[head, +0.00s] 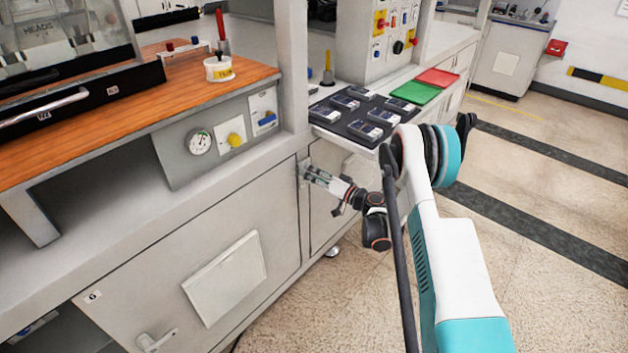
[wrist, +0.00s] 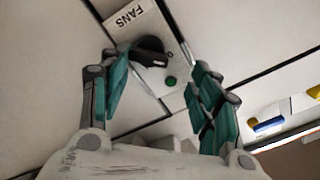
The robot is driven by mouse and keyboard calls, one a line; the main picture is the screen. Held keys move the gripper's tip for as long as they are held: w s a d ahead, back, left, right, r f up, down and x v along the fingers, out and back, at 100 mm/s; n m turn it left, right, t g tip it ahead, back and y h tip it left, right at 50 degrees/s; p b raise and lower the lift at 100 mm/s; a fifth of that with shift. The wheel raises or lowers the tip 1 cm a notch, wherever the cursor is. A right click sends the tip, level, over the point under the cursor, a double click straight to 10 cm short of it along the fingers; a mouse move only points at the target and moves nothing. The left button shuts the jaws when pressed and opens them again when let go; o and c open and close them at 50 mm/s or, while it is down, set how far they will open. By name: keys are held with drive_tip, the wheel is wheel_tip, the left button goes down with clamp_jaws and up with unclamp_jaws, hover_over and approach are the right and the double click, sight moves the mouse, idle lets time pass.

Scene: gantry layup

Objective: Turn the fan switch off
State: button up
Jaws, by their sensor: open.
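The fan switch shows in the wrist view as a black rotary knob (wrist: 149,51) on a light plate (wrist: 152,18) lettered FANS. A mark like a 0 is just right of the knob, and a small green light or button (wrist: 171,81) is below it. I cannot clearly tell the knob's setting. My gripper (wrist: 155,64) is open, with its teal-padded fingers to either side of the knob. I cannot tell whether they touch it. In the head view my gripper (head: 312,174) is close to the cabinet front below the black tray, and the switch cannot be made out there.
A black tray (head: 322,113) with several small devices lies on the counter above my gripper. Green (head: 414,93) and red (head: 438,77) mats lie beyond it. A wooden worktop (head: 130,112) with a gauge panel (head: 175,158) stands at left. The floor at right is clear.

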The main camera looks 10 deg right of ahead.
drive_tip(key=r, duration=0.5)
drive_tip(key=shift+s+a+r, duration=0.1)
drive_tip(key=shift+s+r, duration=0.1)
drive_tip(key=shift+s, duration=0.05)
drive_tip(key=shift+w+r, duration=0.2)
drive_tip(key=shift+r, duration=0.85)
drive_tip(key=shift+a+r, duration=0.1)
drive_tip(key=shift+r, duration=0.25)
drive_tip(key=s+a+r+n+g+h, duration=0.1)
drive_tip(key=s+a+r+g+h, duration=0.15)
drive_tip(key=s+r, duration=0.6)
drive_tip(key=s+a+r+n+g+h, duration=0.1)
drive_tip(key=s+a+r+g, duration=0.25)
drive_tip(key=s+r, duration=0.55)
drive_tip(key=s+d+h, duration=0.3)
drive_tip(key=s, duration=1.2)
drive_tip(key=s+d+g+h, duration=0.1)
drive_tip(key=s+d+h, duration=0.2)
drive_tip(key=s, duration=1.2)
drive_tip(key=shift+d+f+g+h, duration=0.2)
drive_tip(key=shift+d+g+h, duration=0.1)
drive_tip(key=shift+h, duration=0.25)
